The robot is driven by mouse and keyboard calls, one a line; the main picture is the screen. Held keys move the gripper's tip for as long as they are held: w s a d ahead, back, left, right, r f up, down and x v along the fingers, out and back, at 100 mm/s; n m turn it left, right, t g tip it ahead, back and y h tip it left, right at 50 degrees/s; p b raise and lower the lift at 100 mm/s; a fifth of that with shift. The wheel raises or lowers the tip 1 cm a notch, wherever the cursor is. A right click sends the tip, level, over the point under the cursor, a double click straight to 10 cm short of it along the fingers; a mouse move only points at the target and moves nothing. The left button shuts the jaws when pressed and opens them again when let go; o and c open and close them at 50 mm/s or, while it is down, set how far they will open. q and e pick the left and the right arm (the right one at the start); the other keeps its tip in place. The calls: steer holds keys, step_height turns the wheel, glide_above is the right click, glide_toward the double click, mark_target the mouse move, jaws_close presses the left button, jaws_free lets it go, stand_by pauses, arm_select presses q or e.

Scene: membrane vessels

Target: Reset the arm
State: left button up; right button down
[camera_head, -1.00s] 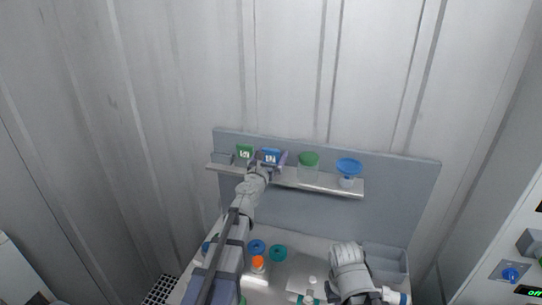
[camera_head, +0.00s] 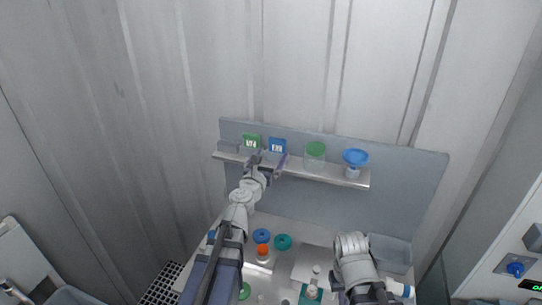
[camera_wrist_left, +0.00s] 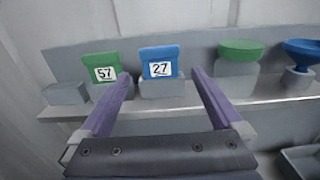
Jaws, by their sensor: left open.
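My left gripper (camera_head: 267,163) is open and empty in front of the wall shelf (camera_head: 318,176). In the left wrist view its two purple fingers (camera_wrist_left: 161,84) stand wide apart. A blue-topped container labelled 27 (camera_head: 277,146) stands upright on the shelf, between the fingers as seen in the wrist view (camera_wrist_left: 159,62), with a gap in front of it. A green-topped container labelled 57 (camera_head: 250,142) stands just left of it. My right arm (camera_head: 354,258) is low over the table at the right; its jaws are too hidden to read.
A green-lidded clear jar (camera_head: 315,157) and a blue dish-topped vessel (camera_head: 355,159) stand further right on the shelf. On the table lie a blue ring (camera_head: 261,235), a teal ring (camera_head: 283,242) and an orange-capped bottle (camera_head: 263,251). A grey bin (camera_head: 391,252) is at the right.

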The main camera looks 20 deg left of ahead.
arm_select(q)
steer(key=s+d+f+m+g+h, duration=0.3)
steer(key=d+f+m+g, duration=0.15)
steer(key=d+m, duration=0.4)
steer(key=s+d+f+m+g+h, duration=0.35)
steer(key=d+f+m, duration=0.2)
steer(key=m, duration=0.65)
steer(key=s+a+f+m+g+y, duration=0.4)
steer(key=s+f+m+g, duration=0.15)
steer(key=s+m, duration=0.25)
steer(key=s+a+f+m+g+y, duration=0.3)
steer(key=s+a+f+m+g, duration=0.1)
steer(key=s+f+m, duration=0.35)
steer(key=s+d+f+m+b, duration=0.1)
steer(key=s+d+b, duration=0.1)
steer(key=d, duration=0.3)
steer(key=s+d+f+m+y+b, duration=0.1)
steer(key=s+d+f+m+b, duration=0.1)
steer(key=s+d, duration=0.2)
steer(key=shift+s+d+f+g+b, duration=0.25)
steer(key=shift+d+f+g+b, duration=0.15)
steer(key=shift+d, duration=0.65)
steer(key=shift+r, duration=0.1)
